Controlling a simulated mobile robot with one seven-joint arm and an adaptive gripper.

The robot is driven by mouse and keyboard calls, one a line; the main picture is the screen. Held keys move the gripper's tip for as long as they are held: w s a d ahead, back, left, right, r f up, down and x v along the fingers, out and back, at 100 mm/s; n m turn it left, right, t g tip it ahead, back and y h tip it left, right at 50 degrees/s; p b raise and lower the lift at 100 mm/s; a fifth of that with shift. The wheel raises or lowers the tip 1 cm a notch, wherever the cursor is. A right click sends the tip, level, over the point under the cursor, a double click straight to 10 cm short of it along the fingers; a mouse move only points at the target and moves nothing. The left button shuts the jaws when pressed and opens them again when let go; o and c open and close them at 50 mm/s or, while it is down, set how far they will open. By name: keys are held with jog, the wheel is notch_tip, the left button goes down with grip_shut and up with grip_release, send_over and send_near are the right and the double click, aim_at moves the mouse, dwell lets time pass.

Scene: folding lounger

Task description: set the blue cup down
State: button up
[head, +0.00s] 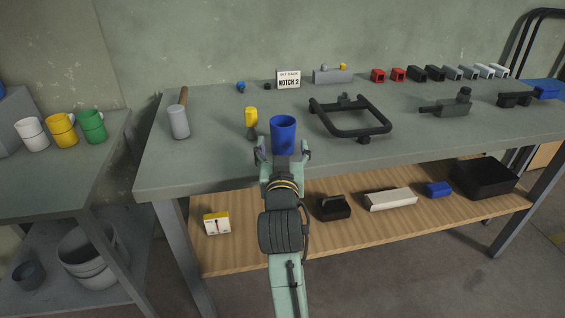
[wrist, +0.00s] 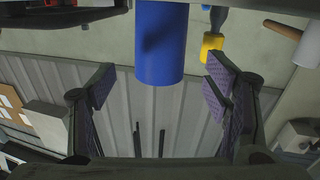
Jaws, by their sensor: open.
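The blue cup (head: 283,135) appears upright on the grey workbench (head: 225,165), close to its front edge. My gripper (head: 283,150) is open at the near side of the cup, one finger to each side. In the wrist view, the cup (wrist: 160,45) shows between and partly beyond the spread fingertips (wrist: 161,82), with a visible gap on both sides. The base of the cup is partly hidden by my gripper in the head view.
A yellow-handled tool (head: 251,117) stands just left of the cup, and a grey mallet (head: 179,121) farther left. A black tubular frame (head: 350,130) lies to the right. White (head: 32,134), yellow (head: 62,130) and green (head: 92,126) mugs stand on the left table.

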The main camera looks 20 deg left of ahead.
jog(key=p+v, duration=0.5)
jog(key=shift+p, duration=0.3)
